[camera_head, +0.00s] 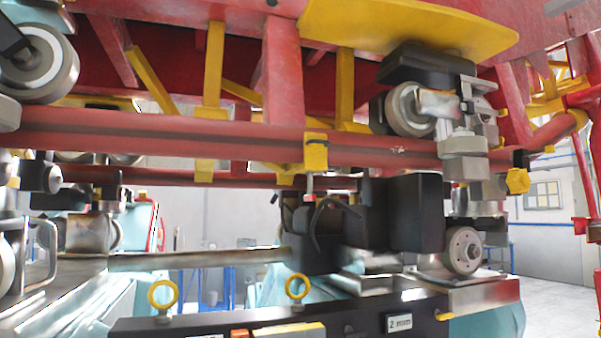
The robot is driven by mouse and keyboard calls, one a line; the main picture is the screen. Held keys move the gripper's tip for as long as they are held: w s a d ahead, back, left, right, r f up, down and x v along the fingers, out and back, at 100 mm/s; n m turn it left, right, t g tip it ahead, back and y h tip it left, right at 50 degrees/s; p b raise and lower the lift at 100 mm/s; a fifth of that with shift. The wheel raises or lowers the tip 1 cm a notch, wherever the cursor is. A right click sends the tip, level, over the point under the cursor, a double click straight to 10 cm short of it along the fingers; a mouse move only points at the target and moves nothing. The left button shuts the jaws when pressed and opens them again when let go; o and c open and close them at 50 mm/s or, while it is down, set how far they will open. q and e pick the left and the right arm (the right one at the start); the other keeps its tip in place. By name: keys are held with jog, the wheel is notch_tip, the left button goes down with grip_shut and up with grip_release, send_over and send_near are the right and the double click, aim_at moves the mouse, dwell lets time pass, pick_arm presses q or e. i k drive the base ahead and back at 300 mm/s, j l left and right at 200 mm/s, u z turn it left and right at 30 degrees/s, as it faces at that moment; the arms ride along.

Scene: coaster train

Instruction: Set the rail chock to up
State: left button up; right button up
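A red tubular rail (230,140) runs across the view. A small yellow block (316,152) sits on this rail near the middle, with a short stem below it. It may be the rail chock, but I cannot tell for sure, nor whether it is up or down. A yellow knob-like piece (517,181) is at the rail's right part. Neither of my grippers shows in the head view.
Wheel assemblies stand at the left (42,65) and right (412,108). A black boxy mechanism (402,212) fills the space below the rail. Two yellow ring bolts (162,295) (297,287) stand on the dark front beam (350,325). Open floor (560,300) shows at the lower right.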

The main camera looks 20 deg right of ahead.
aim_at(316, 145)
jog(key=i+j+z, duration=0.15)
jog(key=j, duration=0.55)
jog(key=j+z, duration=0.1)
jog(key=j, duration=0.65)
